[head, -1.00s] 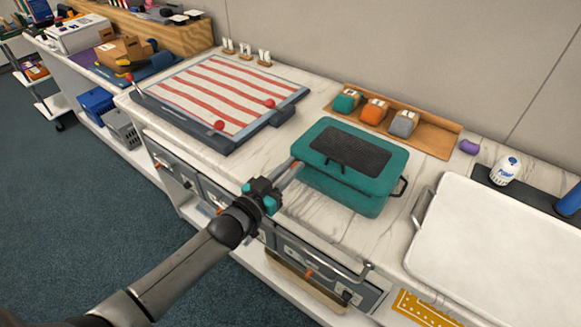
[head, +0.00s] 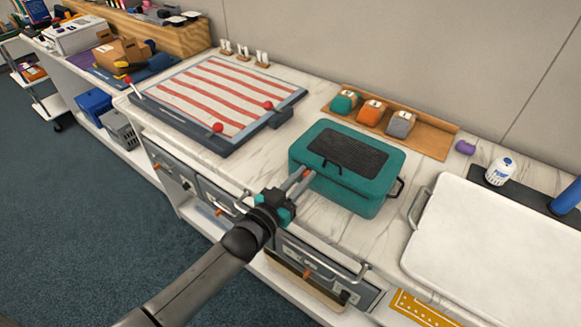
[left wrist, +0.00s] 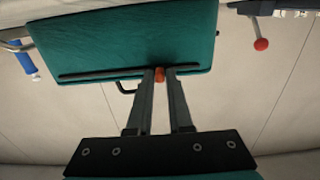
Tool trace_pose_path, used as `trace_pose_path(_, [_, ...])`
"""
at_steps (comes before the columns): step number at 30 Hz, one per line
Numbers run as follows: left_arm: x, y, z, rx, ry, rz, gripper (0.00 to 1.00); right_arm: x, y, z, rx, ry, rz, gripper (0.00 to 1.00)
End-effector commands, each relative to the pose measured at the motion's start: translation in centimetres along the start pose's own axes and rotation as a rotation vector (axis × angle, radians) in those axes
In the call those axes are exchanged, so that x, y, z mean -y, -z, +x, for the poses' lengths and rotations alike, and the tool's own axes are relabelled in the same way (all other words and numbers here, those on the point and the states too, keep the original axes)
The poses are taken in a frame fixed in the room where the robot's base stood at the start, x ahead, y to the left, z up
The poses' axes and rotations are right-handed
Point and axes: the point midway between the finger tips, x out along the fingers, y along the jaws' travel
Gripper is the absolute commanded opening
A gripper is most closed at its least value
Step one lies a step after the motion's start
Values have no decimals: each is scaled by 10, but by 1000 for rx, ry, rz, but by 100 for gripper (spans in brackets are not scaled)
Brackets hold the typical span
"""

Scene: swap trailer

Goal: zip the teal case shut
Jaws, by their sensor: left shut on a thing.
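The teal case (head: 362,192) stands on the marble-look counter with its lid down, a dark ribbed panel on top and black handles. My left gripper (head: 304,176) reaches its front face near the left end. Its fingers are shut on a small orange-red zip pull (left wrist: 159,74), which shows between the fingertips in the left wrist view. There the case's teal side (left wrist: 120,42) fills the upper part, with a dark zip line along its edge. The fingers hide part of the pull. My right gripper is not in view.
A striped board (head: 220,95) with red knobs lies left of the case. A wooden holder (head: 433,137) with coloured blocks is behind it. A white tray (head: 490,240) with metal handles is close on the right. Drawers (head: 305,268) are below the counter edge.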

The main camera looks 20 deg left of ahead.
Motion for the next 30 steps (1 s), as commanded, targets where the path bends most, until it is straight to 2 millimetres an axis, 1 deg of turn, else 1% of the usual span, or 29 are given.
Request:
trace_pose_path(1, [-15, 3, 0, 1, 0, -9, 0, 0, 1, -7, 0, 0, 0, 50])
trace_pose_path(9, [-84, 2, 0, 1, 0, -8, 0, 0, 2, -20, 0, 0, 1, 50])
trace_pose_path(12, [-105, 1, 0, 1, 0, -6, 0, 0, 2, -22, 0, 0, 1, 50])
trace_pose_path(15, [-121, 1, 0, -1, 0, -4, 0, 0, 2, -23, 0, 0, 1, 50])
trace_pose_path(18, [-132, 0, 0, 1, -1, -2, 0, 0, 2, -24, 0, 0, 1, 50])
trace_pose_path(21, [-139, 0, 0, 0, -1, -2, 0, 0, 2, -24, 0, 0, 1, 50])
trace_pose_path(30, [-142, 0, 0, 0, -2, 0, 0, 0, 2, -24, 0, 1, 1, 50])
